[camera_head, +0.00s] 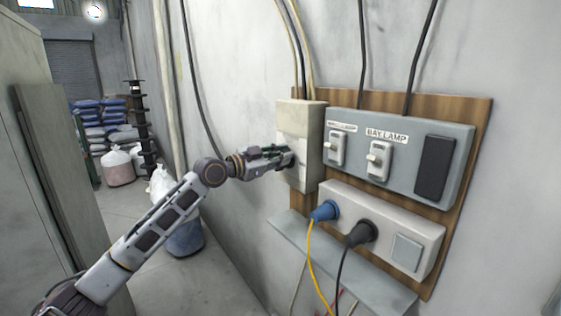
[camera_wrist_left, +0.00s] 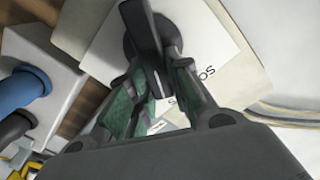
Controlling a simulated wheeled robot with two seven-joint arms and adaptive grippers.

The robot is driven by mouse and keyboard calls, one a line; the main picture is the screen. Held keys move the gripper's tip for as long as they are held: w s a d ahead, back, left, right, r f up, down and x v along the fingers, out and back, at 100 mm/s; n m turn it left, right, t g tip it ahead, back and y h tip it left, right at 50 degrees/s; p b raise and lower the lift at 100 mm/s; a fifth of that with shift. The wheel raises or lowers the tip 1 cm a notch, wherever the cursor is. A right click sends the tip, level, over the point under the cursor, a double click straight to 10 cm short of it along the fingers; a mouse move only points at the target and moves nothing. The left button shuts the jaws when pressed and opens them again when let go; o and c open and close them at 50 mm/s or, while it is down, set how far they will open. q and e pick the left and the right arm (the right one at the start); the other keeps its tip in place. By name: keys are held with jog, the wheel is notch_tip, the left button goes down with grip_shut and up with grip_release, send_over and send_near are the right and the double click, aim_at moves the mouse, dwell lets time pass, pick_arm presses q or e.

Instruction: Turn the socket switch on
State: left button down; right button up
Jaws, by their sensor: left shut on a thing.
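The socket switch is a pale box (camera_head: 301,120) at the left end of the wooden board. In the left wrist view its white face (camera_wrist_left: 222,48) carries a label that is partly hidden. A dark lever on a round base, the switch handle (camera_wrist_left: 142,32), stands out from this face. My left gripper (camera_head: 287,158) is at the lower part of the box, and in the wrist view its green-padded fingers (camera_wrist_left: 163,78) are shut on the handle. The handle is hidden behind the gripper in the head view. My right gripper is not in view.
A grey panel (camera_head: 405,178) with two lamp switches is to the right. Below it, a white socket strip (camera_head: 385,222) holds a blue plug (camera_head: 324,211) and a black plug (camera_head: 362,234). A grey shelf (camera_head: 300,243) juts out underneath. A cabinet (camera_head: 40,150) stands at left.

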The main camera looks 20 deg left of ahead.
pick_arm(q)
jog(key=shift+s+d+f+m+b, duration=0.1)
jog(key=shift+f+m+b, duration=0.05)
jog(key=shift+m+b, duration=0.5)
jog(key=shift+m, duration=0.35)
jog(key=m+b, duration=0.2)
jog(key=m, duration=0.1)
jog(key=f+m+b, duration=0.1)
jog(key=shift+s+d, duration=0.25)
jog(key=shift+d, duration=0.05)
jog(key=m, duration=0.1)
jog(key=m+b, duration=0.1)
jog(key=m, duration=0.1)
jog(key=shift+d+f+m, duration=0.1)
jog(key=shift+f+m, duration=0.2)
jog(key=shift+f+m+b, duration=0.3)
jog(key=shift+m+b, duration=0.1)
jog(key=shift+m, duration=0.7)
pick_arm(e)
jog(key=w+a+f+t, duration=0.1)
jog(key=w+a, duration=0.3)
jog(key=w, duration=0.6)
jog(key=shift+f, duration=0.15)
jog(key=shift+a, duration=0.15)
pick_arm(q)
jog(key=c, duration=1.3)
grip_release()
jog(key=shift+s, duration=0.1)
